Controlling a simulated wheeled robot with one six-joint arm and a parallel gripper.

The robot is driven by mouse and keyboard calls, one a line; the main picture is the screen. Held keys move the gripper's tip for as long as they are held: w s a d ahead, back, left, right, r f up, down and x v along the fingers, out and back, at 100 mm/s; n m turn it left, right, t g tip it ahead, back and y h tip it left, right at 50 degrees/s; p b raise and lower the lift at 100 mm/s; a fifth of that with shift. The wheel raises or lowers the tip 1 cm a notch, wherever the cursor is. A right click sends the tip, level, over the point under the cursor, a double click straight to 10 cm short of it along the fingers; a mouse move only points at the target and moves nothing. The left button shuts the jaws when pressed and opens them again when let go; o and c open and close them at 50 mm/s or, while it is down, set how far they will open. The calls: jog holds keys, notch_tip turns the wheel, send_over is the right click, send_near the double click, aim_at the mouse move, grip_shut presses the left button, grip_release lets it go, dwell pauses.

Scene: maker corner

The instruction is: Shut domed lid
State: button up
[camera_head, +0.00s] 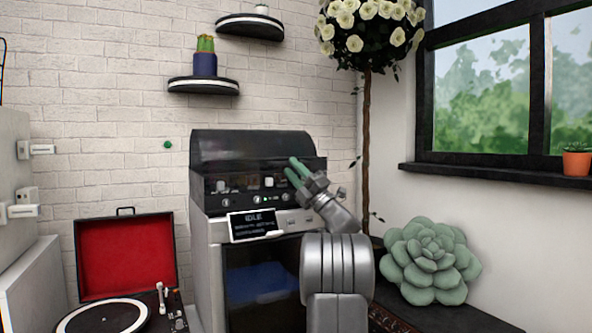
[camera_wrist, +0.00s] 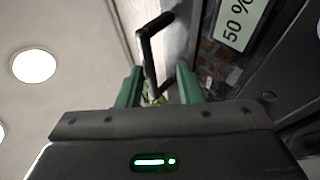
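The domed lid (camera_head: 250,148) is a dark, smoky cover on top of a grey machine (camera_head: 215,268) in the head view. It looks raised, with a band of the machine's inside showing below its edge; its exact angle is hard to tell. My gripper (camera_head: 293,168) has green fingertips and is at the right front of the lid. In the wrist view, my gripper (camera_wrist: 158,88) is open, fingers apart. A black bar handle (camera_wrist: 148,52) shows between and beyond the fingertips, with no clear contact. A "50 %" label (camera_wrist: 238,20) is at the upper right.
A display reading IDLE (camera_head: 255,225) is on the machine's front. A record player with a red lid (camera_head: 125,255) stands at left. A large green succulent (camera_head: 430,262) is at right, near a tree trunk (camera_head: 366,165). Shelves (camera_head: 203,86) hang on the wall above.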

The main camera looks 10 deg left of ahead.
jog(key=shift+w+a+f, duration=0.2)
jog(key=shift+a+f, duration=0.05)
jog(key=shift+f, duration=0.3)
jog(key=shift+d+f, duration=0.15)
jog(key=shift+f, duration=0.05)
jog(key=r+p+v, duration=0.1)
jog(key=v, duration=1.2)
jog(key=shift+s+d, duration=0.35)
jog(key=x, duration=1.1)
jog(key=shift+w+a+f+b, duration=0.15)
jog(key=shift+w+a+b, duration=0.15)
jog(key=shift+w+b, duration=0.1)
